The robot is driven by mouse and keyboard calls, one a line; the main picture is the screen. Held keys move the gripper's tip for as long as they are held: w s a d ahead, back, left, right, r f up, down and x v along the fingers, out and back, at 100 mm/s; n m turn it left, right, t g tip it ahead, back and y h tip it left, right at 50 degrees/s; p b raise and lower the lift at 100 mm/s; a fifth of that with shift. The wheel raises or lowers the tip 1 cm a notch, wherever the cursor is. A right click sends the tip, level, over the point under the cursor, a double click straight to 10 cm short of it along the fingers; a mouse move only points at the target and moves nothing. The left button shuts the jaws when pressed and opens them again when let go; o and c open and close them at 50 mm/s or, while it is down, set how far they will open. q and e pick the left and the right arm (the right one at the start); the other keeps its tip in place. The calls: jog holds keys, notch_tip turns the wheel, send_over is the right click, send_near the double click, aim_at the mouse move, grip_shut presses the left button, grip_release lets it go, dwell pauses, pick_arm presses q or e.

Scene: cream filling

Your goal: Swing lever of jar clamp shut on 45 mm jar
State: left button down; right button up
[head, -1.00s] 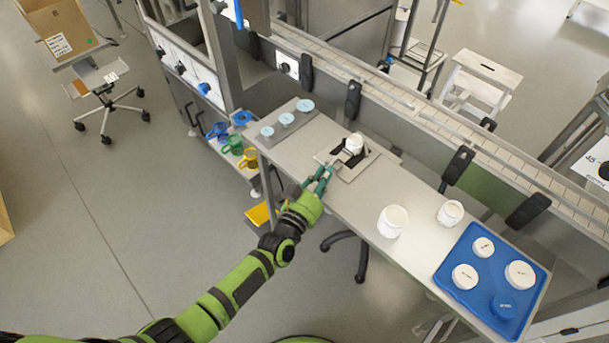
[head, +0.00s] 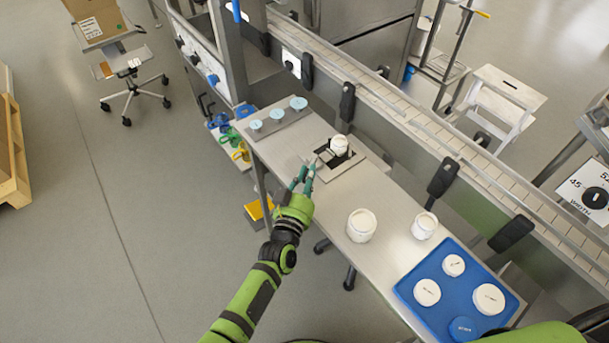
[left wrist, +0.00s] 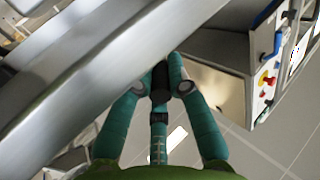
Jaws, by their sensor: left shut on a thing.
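The jar clamp (head: 344,169) is a grey plate with a dark recess on the steel table. A small white jar (head: 339,145) stands upright in it. My left gripper (head: 308,174) is at the clamp's near left edge, its teal fingers closed together. In the left wrist view, the fingers (left wrist: 160,72) close around a small dark piece (left wrist: 160,85), which looks like the lever's end. The rest of the lever is hard to make out, and I cannot tell its angle to the jar. My right gripper is out of view.
Two white jars (head: 361,225) (head: 425,225) stand right of the clamp. A blue tray (head: 408,292) holds several lids at the table's right end. A grey strip (head: 265,133) with light-blue discs lies at the left end. A conveyor (head: 400,115) runs behind.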

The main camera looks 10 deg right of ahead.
pick_arm(q)
jog(key=shift+r, duration=0.1)
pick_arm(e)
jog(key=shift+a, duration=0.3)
pick_arm(q)
jog(key=c, duration=1.2)
grip_release()
jog(key=shift+d, duration=0.1)
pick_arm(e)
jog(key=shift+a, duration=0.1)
pick_arm(q)
jog(key=shift+s, duration=0.1)
jog(key=v, duration=1.1)
jog(key=shift+s+a, duration=0.25)
jog(key=shift+s, duration=0.05)
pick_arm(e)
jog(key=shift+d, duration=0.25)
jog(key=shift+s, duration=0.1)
